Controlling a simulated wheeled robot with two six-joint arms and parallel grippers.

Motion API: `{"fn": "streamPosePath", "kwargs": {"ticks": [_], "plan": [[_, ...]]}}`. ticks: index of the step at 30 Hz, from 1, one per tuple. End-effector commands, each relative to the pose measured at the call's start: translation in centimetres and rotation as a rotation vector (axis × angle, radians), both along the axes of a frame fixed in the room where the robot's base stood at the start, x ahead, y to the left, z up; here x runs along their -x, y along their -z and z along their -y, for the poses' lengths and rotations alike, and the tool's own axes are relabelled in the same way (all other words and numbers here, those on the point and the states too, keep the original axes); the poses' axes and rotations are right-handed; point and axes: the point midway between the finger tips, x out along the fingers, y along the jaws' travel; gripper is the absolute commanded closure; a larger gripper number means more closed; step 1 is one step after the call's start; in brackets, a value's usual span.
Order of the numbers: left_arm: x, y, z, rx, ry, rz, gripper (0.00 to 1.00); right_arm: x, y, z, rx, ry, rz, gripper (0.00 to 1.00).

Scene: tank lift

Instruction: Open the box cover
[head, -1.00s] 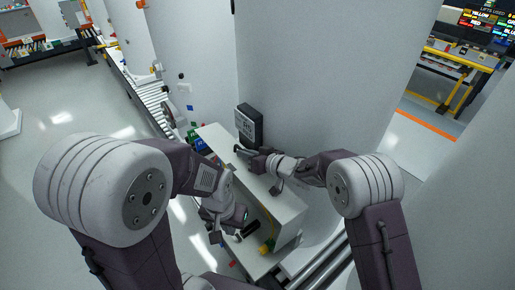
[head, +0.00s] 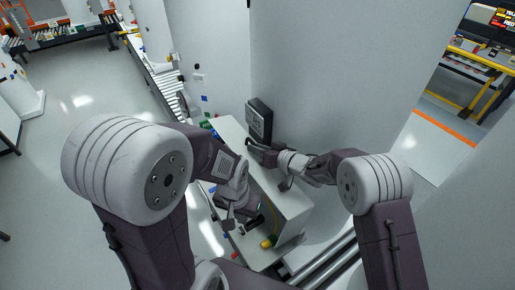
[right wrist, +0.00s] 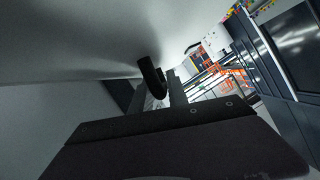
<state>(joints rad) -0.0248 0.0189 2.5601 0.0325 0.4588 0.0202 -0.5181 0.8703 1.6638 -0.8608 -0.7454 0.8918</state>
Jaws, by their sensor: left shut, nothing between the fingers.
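A small dark grey box (head: 259,119) with a lighter front panel is fixed to the white wall, just above the far end of a white cabinet. Its front looks closed, but it is too small to be sure. My right gripper (head: 252,147) is over the cabinet top, just below the box; contact cannot be told. In the right wrist view, a black curved piece (right wrist: 152,76) shows by the finger area, and the gap between the fingers is unclear. My left gripper (head: 238,222) is shut and empty at the cabinet's open front side.
The white cabinet (head: 284,195) lies under both arms, with a yellow-green item (head: 268,242) at its near end. A curved white wall (head: 330,70) stands behind it. A roller conveyor (head: 165,85) and clear floor (head: 75,90) are to the left.

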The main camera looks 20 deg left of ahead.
Motion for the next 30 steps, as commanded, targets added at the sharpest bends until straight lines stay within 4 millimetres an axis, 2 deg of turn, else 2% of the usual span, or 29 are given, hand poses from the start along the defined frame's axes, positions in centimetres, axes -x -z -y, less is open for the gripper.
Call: {"fn": "streamPosePath", "kwargs": {"ticks": [7, 15, 21, 30], "plan": [[0.0, 0.9, 0.0, 0.0, 0.0, 0.0, 1.0, 0.3, -0.4, 0.9, -0.004, 0.002, 0.004, 0.8], [0.0, 3.3, 0.0, 0.0, 0.0, 0.0, 1.0, 2.3, -1.8, 4.9, -0.003, 0.003, 0.003, 0.8], [0.0, 4.1, 0.0, 0.0, 0.0, 0.0, 1.0, 3.4, -2.8, 7.0, -0.001, 0.002, 0.001, 0.8], [0.0, 4.1, 0.0, 0.0, 0.0, 0.0, 1.0, 3.8, -3.2, 7.6, 0.0, 0.0, -0.001, 0.8]]}}
